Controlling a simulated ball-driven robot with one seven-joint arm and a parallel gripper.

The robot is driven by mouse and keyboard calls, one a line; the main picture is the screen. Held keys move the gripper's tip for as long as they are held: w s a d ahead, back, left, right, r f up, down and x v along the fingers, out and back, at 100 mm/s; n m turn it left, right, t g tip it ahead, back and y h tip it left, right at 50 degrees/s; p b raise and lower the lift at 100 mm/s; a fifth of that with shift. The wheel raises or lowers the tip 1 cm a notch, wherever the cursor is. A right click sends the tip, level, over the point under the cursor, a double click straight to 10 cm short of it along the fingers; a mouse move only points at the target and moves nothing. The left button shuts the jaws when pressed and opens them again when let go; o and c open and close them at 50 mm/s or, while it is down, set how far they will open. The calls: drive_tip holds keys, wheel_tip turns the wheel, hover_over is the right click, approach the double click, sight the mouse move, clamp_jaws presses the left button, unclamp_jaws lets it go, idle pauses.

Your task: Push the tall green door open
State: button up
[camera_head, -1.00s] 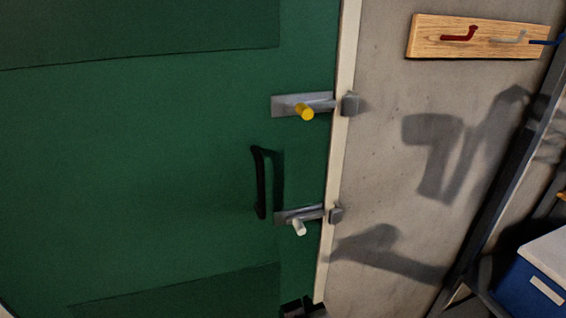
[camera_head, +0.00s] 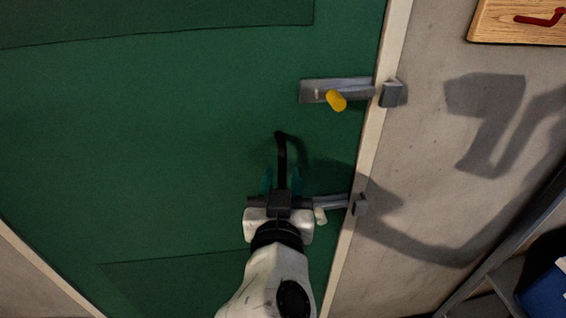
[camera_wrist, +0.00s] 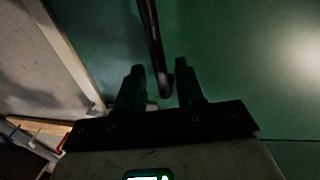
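The tall green door (camera_head: 150,130) fills most of the head view and appears closed against its cream frame. A black bar handle (camera_head: 282,153) stands upright near its right edge. My gripper (camera_head: 282,180) is in front of the handle's lower part. In the wrist view, the fingers (camera_wrist: 160,85) are spread apart, with the handle (camera_wrist: 151,40) running between them; I cannot tell whether they touch it. An upper bolt with a yellow knob (camera_head: 337,101) and a lower bolt with a pale knob (camera_head: 320,215) lie near the frame; my gripper partly hides the lower one.
The cream door frame (camera_head: 367,160) and a grey wall (camera_head: 430,140) stand on the right. A wooden hook board (camera_head: 505,22) with a red hook is at the upper right. A blue bin (camera_head: 548,298) and dark metal shelving are at the lower right.

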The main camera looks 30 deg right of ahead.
drive_tip(key=shift+p+x, duration=0.3)
drive_tip(key=shift+x, duration=1.2)
clamp_jaws()
